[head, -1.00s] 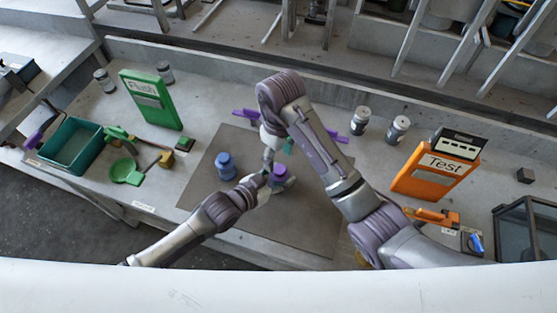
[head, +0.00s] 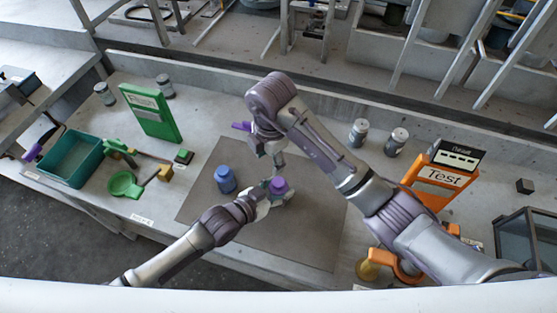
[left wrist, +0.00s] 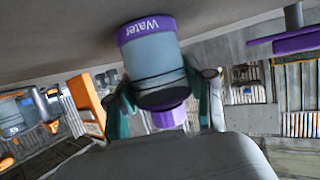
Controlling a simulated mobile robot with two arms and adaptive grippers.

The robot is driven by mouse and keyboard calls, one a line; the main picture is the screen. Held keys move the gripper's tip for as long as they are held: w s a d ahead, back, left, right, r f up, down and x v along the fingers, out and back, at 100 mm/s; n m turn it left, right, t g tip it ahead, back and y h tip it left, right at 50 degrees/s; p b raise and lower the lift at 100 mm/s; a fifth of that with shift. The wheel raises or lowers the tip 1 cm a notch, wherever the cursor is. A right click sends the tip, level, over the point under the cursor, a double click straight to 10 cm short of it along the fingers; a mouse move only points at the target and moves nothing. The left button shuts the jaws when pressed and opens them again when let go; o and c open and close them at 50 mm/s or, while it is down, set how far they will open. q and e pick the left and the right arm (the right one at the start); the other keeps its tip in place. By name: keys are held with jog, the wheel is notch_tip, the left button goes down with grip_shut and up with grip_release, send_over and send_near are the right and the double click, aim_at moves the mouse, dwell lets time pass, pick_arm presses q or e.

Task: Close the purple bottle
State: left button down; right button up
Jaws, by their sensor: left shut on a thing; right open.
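The purple bottle (head: 277,189) stands on the dark mat near its middle, with its purple top showing. In the left wrist view, which is inverted, its teal-grey body (left wrist: 155,65) has a purple band reading "Water". A purple cap (left wrist: 168,116) shows at its dark-rimmed end; how firmly it is seated I cannot tell. My left gripper (head: 266,199) is shut on the bottle, its teal fingers on either side in the left wrist view (left wrist: 163,103). My right gripper (head: 272,152) is open just above and behind the bottle, apart from it; its fingertips are small and partly hidden.
A blue bottle (head: 225,181) stands left of the purple one on the mat (head: 300,235). Left are a green "Flush" box (head: 152,115), teal tray (head: 70,160) and green scoop (head: 123,184). Grey jars (head: 396,141) and an orange "Test" box (head: 437,180) stand right.

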aim_at(279, 182)
jog(key=n, duration=1.9)
jog(key=r+n, duration=0.1)
jog(key=n, duration=0.9)
jog(key=shift+s+d, duration=0.35)
jog(key=shift+s, duration=0.05)
jog(key=n, duration=0.4)
jog(key=shift+s+d+n, duration=0.15)
jog(key=shift+d+n, duration=0.15)
jog(key=shift+d, duration=0.05)
jog(key=n, duration=0.5)
jog(key=shift+s+d+f+g, duration=0.1)
jog(key=shift+s+d+g, duration=0.1)
jog(key=shift+d+g, duration=0.15)
jog(key=shift+f, duration=0.1)
jog(key=shift+f, duration=3.9)
jog(key=shift+c, duration=0.4)
